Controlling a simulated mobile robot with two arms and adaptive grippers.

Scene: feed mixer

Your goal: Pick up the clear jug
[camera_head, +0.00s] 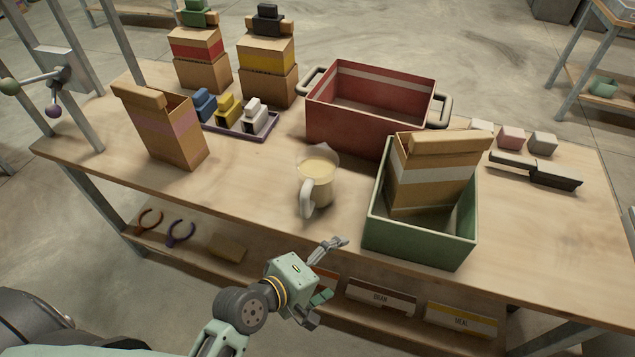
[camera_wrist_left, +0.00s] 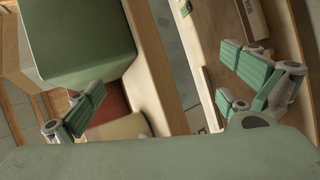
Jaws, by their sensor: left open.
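The clear jug (camera_head: 317,178) stands upright on the table near its front edge, holding a pale cream content, with its light handle toward the front left. My left gripper (camera_head: 330,269) is open and empty, in front of the table edge, below and a little right of the jug in the head view. It does not touch the jug. Its open fingers also show in the left wrist view (camera_wrist_left: 155,95). My right gripper is not in view.
A green bin (camera_head: 420,243) holding a paper bag (camera_head: 435,172) stands just right of the jug. A red handled crate (camera_head: 345,128) is behind it. A paper bag (camera_head: 170,135) stands at left, and a dark-bladed tool (camera_head: 540,172) lies at right. Bare tabletop lies left of the jug.

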